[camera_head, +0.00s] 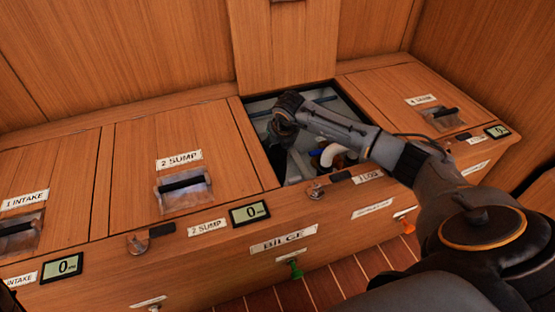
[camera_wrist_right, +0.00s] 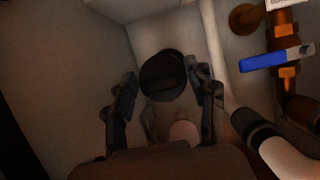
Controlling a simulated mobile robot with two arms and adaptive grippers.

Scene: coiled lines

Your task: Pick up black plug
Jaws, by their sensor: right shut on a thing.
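The black plug (camera_wrist_right: 163,75) shows in the right wrist view as a round dark disc between the tips of my right gripper (camera_wrist_right: 165,92). My right gripper is shut on it, inside the open compartment. In the head view my right arm reaches down into that compartment (camera_head: 341,98), and the gripper (camera_head: 290,140) is mostly hidden by its own wrist and the shadow. The plug cannot be made out in the head view. My left gripper is not in view.
A pipe with a blue lever (camera_wrist_right: 277,60) and a white hose with a black end (camera_wrist_right: 285,155) stand close on the right inside the compartment. Shut lids marked 2 SUMP (camera_head: 180,160) and 4 (camera_head: 421,99) flank the opening. Compartment walls are near the gripper.

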